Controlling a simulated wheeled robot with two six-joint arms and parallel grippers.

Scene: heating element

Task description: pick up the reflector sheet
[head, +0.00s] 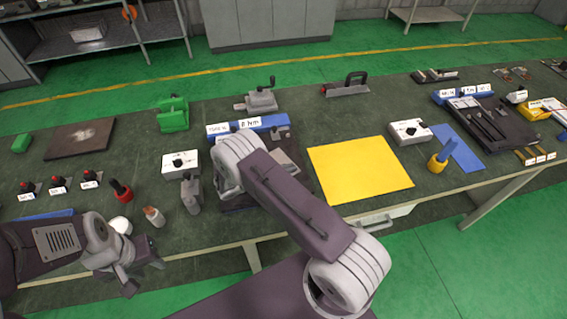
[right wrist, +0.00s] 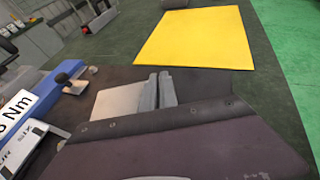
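The reflector sheet appears to be the pale flat plate (right wrist: 117,102) on the dark surface in the right wrist view. In the head view, a grey plate (head: 285,160), probably the same one, shows beside my right forearm. My right gripper (right wrist: 160,90) has its fingers close together against the right edge of the pale plate. I cannot tell if that edge is pinched between them. In the head view my right gripper is hidden behind its arm. My left gripper (head: 142,274) hangs at the bench's front edge at lower left, its fingers apart and empty.
A blue block with a torque label (right wrist: 43,93) and a black knob stand left of the plate. A yellow mat (head: 360,170) lies clear to the right. White switch boxes (head: 180,164), a red holder (head: 121,190) and small bottles stand to the left.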

